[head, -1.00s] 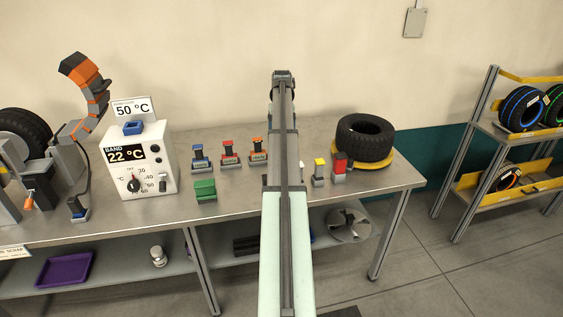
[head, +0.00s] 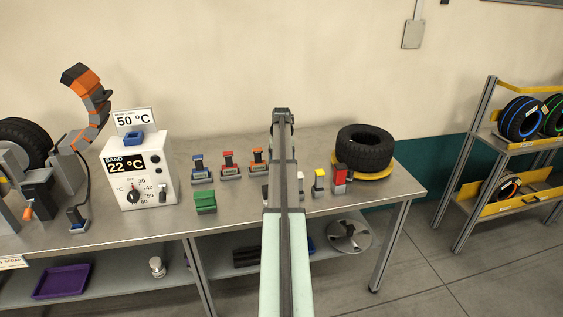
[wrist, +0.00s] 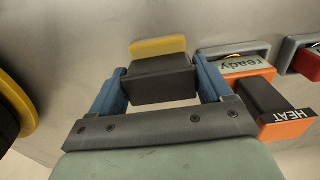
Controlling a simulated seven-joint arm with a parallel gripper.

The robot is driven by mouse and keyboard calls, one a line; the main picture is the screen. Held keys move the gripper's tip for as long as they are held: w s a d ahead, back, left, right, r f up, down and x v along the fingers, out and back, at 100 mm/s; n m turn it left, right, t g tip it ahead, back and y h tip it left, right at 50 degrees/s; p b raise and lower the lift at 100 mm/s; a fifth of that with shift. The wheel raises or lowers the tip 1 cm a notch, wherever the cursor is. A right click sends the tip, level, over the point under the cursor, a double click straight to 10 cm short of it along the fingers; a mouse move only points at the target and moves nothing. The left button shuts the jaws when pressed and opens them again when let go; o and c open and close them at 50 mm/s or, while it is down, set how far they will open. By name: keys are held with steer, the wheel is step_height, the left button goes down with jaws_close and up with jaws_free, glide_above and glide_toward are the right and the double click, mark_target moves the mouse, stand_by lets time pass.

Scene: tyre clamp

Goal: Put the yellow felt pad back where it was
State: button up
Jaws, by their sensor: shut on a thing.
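In the wrist view, my gripper (wrist: 160,84) has its two blue fingers closed on the sides of a dark grey block. The yellow felt pad (wrist: 158,46) shows as a yellow strip at the far side of this block. I cannot tell whether the pad touches the bench. In the head view, my own arm hides the gripper and the held block. A separate small block with a yellow top (head: 319,176) stands on the bench, right of the arm.
An orange block (head: 257,157) with "HEAT" and "ready" labels stands close beside the gripper; red (head: 228,158) and blue (head: 199,162) ones stand further left. A green block (head: 205,202) is in front. A tyre (head: 364,146) lies on a yellow ring at right.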

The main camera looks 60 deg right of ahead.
steer(key=o, duration=0.9)
steer(key=shift+f, duration=0.1)
step_height(320, 180, up, 12)
stand_by(0.4)
